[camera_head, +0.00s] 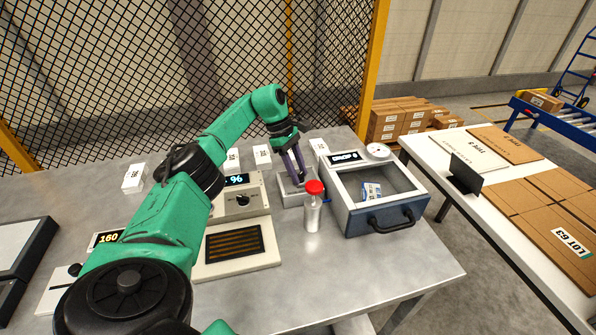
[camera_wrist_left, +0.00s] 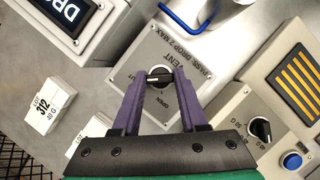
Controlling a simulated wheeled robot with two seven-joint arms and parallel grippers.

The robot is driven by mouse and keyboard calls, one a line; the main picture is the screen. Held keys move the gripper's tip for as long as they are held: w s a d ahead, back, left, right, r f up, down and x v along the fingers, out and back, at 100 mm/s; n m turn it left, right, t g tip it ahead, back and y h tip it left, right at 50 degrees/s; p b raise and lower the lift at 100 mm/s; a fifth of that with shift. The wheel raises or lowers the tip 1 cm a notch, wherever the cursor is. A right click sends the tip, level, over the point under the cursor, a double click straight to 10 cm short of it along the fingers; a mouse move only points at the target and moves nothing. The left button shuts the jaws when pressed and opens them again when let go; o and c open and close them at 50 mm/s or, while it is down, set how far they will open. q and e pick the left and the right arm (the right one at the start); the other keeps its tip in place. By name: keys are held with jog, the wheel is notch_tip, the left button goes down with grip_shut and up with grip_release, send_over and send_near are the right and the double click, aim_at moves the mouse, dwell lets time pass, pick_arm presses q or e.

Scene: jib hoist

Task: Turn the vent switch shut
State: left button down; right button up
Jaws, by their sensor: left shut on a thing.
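The vent switch is a small black knob (camera_wrist_left: 158,77) with a white pointer line, on a grey plate (camera_wrist_left: 200,58) printed "VENT" and "PASS: DROP 2 MAX". In the wrist view the pointer lies roughly across the picture; "OPEN" is printed just below the knob. My left gripper (camera_wrist_left: 157,82) has its purple fingers on both sides of the knob and is shut on it. In the head view the gripper (camera_head: 297,176) reaches down to the grey vent box (camera_head: 290,198), and its fingers hide the knob. My right gripper is not in view.
A red-capped bottle (camera_head: 312,208) stands close in front of the vent box. A windowed drawer unit (camera_head: 385,218) with a "DROP" display is to the right. Small white labelled boxes (camera_head: 262,155) stand behind.

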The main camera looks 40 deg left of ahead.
pick_arm(q)
jog(key=shift+w+r, duration=0.1)
jog(key=shift+r, duration=0.15)
jog(key=c, duration=0.5)
grip_release()
jog(key=shift+o, duration=0.3)
jog(key=shift+a+f, duration=0.1)
jog(key=p+v, duration=0.8)
jog(key=v, duration=0.6)
jog(key=shift+r, duration=0.25)
